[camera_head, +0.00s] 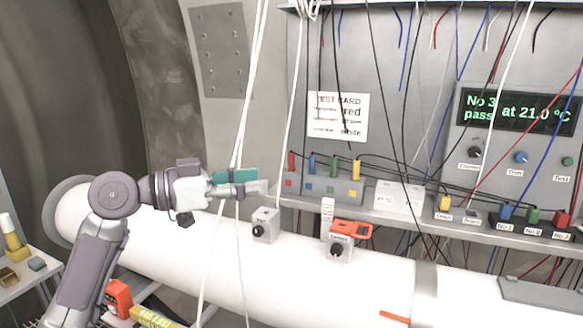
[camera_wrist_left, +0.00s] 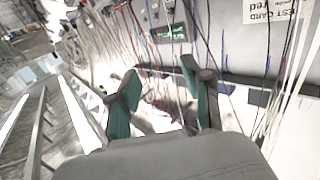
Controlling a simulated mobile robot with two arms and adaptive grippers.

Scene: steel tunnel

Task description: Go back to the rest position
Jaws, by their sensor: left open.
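My left gripper (camera_head: 240,183) comes in from the left in the head view. It is held above the big white pipe (camera_head: 300,285), near hanging white cables. In the left wrist view its two green-padded fingers (camera_wrist_left: 160,105) stand apart with nothing held between them. Cables show behind the fingers there. My right gripper is not in view.
A shelf (camera_head: 400,222) holds a block with coloured plugs (camera_head: 322,185) and a white box (camera_head: 400,197). Small grey boxes (camera_head: 264,225) sit on the pipe, one beside an orange device (camera_head: 351,229). A display panel (camera_head: 515,108) is at the right. White cables (camera_head: 286,110) hang close to my gripper.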

